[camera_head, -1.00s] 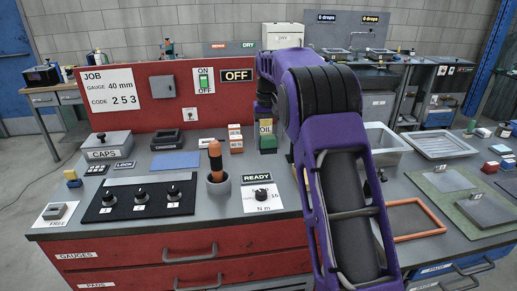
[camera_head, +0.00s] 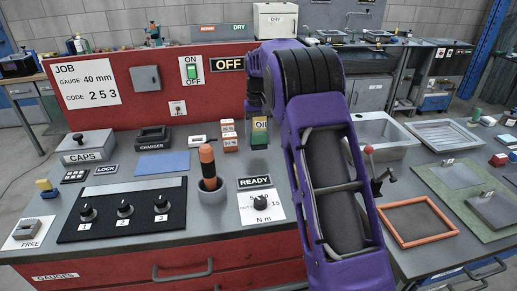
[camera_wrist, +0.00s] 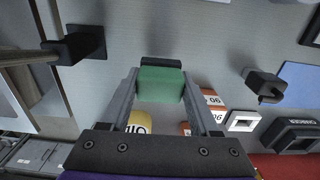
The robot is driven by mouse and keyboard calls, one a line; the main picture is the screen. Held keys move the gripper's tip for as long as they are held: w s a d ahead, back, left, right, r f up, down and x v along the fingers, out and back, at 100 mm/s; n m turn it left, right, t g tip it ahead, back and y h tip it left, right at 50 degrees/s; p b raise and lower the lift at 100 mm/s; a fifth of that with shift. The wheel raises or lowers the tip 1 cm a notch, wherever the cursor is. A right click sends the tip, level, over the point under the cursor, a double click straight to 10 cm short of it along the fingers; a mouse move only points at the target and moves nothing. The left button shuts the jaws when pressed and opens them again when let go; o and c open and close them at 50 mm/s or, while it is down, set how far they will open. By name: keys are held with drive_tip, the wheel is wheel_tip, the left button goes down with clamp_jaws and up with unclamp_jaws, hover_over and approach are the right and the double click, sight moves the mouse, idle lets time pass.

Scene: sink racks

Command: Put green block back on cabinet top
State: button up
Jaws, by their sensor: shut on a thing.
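The green block (camera_wrist: 160,84) sits between the two fingertips of my gripper (camera_wrist: 160,87) in the wrist view, and the gripper is shut on it. In the head view the green block (camera_head: 259,139) shows just left of my purple arm, in front of the yellow OIL container. A dark shadow lies on the worktop just below it; it looks held above the surface. My arm hides part of the gripper there. The grey cabinet top (camera_head: 225,234), above red drawers, spreads around and below the block.
Orange-and-white blocks (camera_head: 229,136) stand close left of the green block. The yellow OIL container (camera_wrist: 138,122) is close by in the wrist view. An orange-handled tool in a cup (camera_head: 209,180) and a READY dial (camera_head: 261,203) stand nearer. A red-knobbed lever (camera_head: 374,170) is right of my arm.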

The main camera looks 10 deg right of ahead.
sight(259, 148)
drive_tip(key=shift+f, duration=2)
drive_tip(key=shift+f, duration=0.1)
drive_tip(key=o, duration=1.3)
wheel_tip(259, 148, up, 12)
drive_tip(key=shift+r, duration=0.15)
